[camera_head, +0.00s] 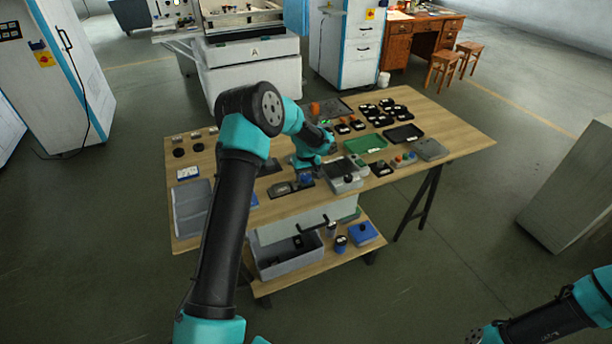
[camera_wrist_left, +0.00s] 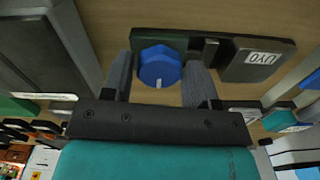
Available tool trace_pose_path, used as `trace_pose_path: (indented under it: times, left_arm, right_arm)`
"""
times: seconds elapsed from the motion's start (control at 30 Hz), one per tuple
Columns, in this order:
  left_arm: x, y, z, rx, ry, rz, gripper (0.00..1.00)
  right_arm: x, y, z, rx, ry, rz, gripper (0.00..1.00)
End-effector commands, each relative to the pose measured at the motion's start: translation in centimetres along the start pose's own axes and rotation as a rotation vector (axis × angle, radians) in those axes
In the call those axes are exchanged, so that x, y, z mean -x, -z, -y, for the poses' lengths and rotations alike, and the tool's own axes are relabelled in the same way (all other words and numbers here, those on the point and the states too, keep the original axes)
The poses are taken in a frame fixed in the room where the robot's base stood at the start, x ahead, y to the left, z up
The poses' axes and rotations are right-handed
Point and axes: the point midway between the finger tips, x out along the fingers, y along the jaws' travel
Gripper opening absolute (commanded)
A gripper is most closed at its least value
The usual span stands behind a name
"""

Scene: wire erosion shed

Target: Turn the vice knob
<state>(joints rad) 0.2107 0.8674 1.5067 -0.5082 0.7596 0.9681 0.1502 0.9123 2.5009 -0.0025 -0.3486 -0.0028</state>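The vice (camera_wrist_left: 255,60) is a dark grey block with a white label, with a jaw piece beside a dark green plate. Its blue knob (camera_wrist_left: 158,66) has a white mark pointing to the bottom of the left wrist view. My left gripper (camera_wrist_left: 158,82) is open, one finger on each side of the knob. The right finger looks very close to it; I cannot tell whether either finger touches. In the head view the vice (camera_head: 280,189) lies on the table's front half, with my left wrist above the knob (camera_head: 306,179). My right gripper is out of view.
The wooden table (camera_head: 455,128) holds a grey box (camera_head: 343,176) right of the vice, a green tray (camera_head: 365,144), a dark tray (camera_head: 404,133) and several small dark parts. A grey panel (camera_head: 192,210) lies at the left. A lower shelf carries a grey bin (camera_head: 285,262).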

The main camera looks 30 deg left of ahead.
Motion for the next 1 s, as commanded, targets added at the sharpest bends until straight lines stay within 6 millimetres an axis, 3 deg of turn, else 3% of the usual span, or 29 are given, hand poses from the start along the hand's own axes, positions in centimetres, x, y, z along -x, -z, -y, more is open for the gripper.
trace_pose_path:
  times: [0.17,0.57,0.77,1.0]
  left_arm:
    - [0.0,0.0,0.0,-0.001,0.000,0.000,0.71]
    - [0.7,0.1,0.0,-0.001,0.000,-0.002,0.72]
    - [3.2,0.1,0.0,0.000,-0.002,-0.003,0.72]
    - [7.8,0.1,-0.1,-0.001,-0.003,-0.004,0.72]
  right_arm:
    - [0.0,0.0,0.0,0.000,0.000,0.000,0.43]
    - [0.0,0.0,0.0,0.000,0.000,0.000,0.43]
    - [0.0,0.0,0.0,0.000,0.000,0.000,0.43]
    - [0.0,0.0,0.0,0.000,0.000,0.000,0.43]
